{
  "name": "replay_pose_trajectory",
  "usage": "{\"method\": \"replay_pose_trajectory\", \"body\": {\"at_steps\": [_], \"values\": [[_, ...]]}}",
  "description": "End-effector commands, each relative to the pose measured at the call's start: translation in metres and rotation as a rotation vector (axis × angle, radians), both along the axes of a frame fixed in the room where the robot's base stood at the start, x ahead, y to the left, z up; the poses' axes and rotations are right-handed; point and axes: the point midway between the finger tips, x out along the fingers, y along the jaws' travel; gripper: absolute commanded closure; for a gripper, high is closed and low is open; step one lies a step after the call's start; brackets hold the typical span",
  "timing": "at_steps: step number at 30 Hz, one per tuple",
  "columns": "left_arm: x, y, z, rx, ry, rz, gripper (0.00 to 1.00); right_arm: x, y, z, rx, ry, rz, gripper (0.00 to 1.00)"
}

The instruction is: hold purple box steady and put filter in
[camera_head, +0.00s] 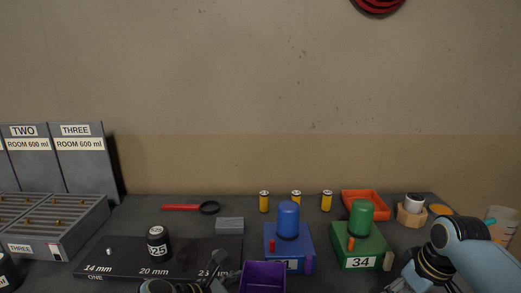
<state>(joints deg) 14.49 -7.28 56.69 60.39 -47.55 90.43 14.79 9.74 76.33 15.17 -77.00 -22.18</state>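The purple box (264,269) is open at the top and stands at the bottom middle, its lower part cut off by the picture edge. My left gripper (220,262) is just left of it, dark and small; whether its fingers are apart or touch the box is unclear. My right gripper (402,284) is at the bottom right, beside the green box, partly cut off. I cannot tell which thing is the filter. A black cylinder marked 25 (158,245) stands on the dark plate, and a white cylinder (413,202) stands in a tan holder at the right.
A blue unit (288,241) stands behind the purple box, a green unit (360,244) right of it. Three yellow cylinders (296,198), an orange tray (364,204), a grey block (229,225) and a red-handled magnifier (190,208) lie behind. A grey rack (45,225) fills the left.

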Motion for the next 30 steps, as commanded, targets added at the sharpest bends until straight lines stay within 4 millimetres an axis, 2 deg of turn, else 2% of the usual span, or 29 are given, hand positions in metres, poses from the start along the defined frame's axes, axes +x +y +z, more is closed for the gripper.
{"method": "replay_pose_trajectory", "body": {"at_steps": [11,27,30], "values": [[-0.0018,-0.006,-0.0042,0.0,0.0,0.0,0.0,0.0005,0.0002,-0.0013,0.001,-0.002,0.0,1.0],[-0.0016,-0.0056,-0.0042,0.0,0.0,0.001,0.71,0.0006,0.0003,-0.0013,0.001,-0.002,0.0,1.0],[-0.0012,-0.0056,-0.0039,0.001,-0.001,0.002,0.75,0.0006,0.0003,-0.0013,0.001,-0.002,0.0,1.0]]}}
